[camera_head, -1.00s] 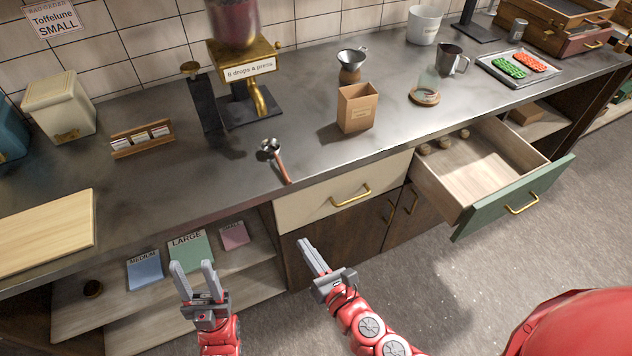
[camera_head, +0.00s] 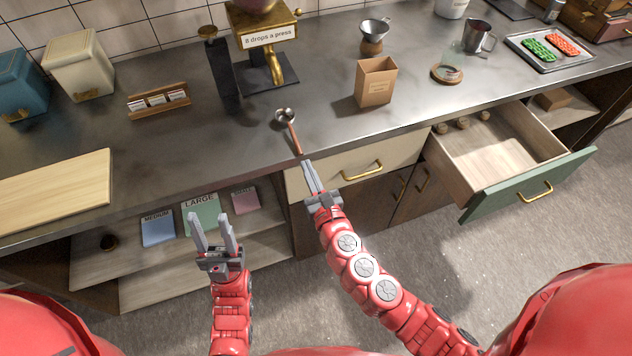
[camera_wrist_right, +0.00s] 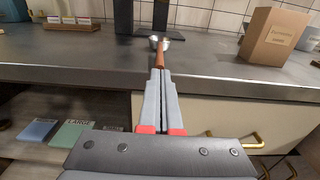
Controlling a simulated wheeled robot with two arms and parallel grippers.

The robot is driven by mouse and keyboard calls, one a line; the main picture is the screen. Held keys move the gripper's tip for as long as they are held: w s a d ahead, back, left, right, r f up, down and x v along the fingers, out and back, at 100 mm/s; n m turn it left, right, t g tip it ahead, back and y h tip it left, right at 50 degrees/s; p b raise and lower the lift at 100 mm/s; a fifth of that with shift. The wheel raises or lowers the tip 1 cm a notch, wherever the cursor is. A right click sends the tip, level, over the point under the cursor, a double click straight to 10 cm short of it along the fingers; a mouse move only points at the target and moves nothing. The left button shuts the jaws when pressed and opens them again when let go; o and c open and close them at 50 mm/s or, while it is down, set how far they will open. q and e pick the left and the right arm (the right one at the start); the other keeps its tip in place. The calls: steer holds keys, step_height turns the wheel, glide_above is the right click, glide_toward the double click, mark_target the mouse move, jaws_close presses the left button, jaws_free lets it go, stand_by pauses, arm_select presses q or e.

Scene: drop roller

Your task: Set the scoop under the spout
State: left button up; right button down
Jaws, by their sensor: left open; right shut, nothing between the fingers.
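The scoop (camera_head: 288,125) lies on the counter near its front edge, with a silver bowl and a reddish-brown handle pointing toward me. It also shows in the right wrist view (camera_wrist_right: 159,50), straight ahead of the fingers. The brass spout (camera_head: 276,72) hangs from the dispenser labelled "8 drops a press", behind the scoop and to its left. My right gripper (camera_head: 309,168) is shut and empty at the counter's front edge, close to the handle's end; whether they touch cannot be told. My left gripper (camera_head: 211,220) is open and empty in front of the shelf, low and to the left.
A cardboard box (camera_head: 377,84) stands right of the scoop, with a funnel on a holder (camera_head: 374,35) behind it. The green-fronted drawer (camera_head: 530,184) is open at right. A wooden card holder (camera_head: 158,101) and a board (camera_head: 55,190) lie left. Counter around the scoop is clear.

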mark_target(302, 155)
steer(key=shift+x, duration=0.9)
steer(key=shift+x, duration=1.95)
steer(key=shift+s, duration=0.1)
